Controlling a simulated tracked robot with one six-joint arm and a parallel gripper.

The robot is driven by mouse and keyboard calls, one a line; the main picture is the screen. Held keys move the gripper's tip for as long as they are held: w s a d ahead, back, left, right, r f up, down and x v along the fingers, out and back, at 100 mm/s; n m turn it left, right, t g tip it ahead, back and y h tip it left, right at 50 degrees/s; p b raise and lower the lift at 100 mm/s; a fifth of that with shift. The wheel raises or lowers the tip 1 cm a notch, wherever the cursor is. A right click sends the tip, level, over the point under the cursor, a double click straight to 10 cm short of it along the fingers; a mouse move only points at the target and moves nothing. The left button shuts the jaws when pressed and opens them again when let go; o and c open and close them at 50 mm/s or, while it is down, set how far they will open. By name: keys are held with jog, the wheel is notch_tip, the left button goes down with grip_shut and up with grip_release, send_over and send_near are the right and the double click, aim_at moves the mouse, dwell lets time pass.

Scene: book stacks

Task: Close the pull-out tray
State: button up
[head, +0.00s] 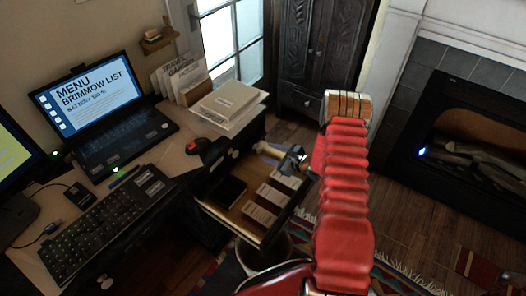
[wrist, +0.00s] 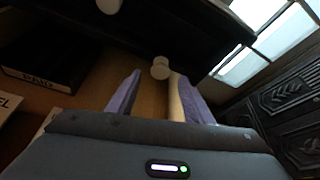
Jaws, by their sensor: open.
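The pull-out tray (head: 236,212) is drawn out from under the desk at its right end, with a dark box and several pale labelled boxes in it. In the wrist view the brown tray floor (wrist: 88,88) shows at left, with a dark box (wrist: 45,62) on it. My gripper (head: 282,154) is over the tray's far side, near the desk. In the wrist view its two purple fingers (wrist: 156,76) are apart, with a pale round knob (wrist: 160,68) beyond the tips. A tan rod-like piece (wrist: 175,98) lies by the right finger; contact cannot be told.
A round bin (head: 262,255) stands below the tray. A carved dark cabinet (head: 318,50) and a fireplace (head: 465,140) stand beyond; floor between is open.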

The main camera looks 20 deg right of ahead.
aim_at(260, 150)
jog(key=shift+x, duration=2.25)
jog(key=shift+c, duration=0.6)
grip_shut()
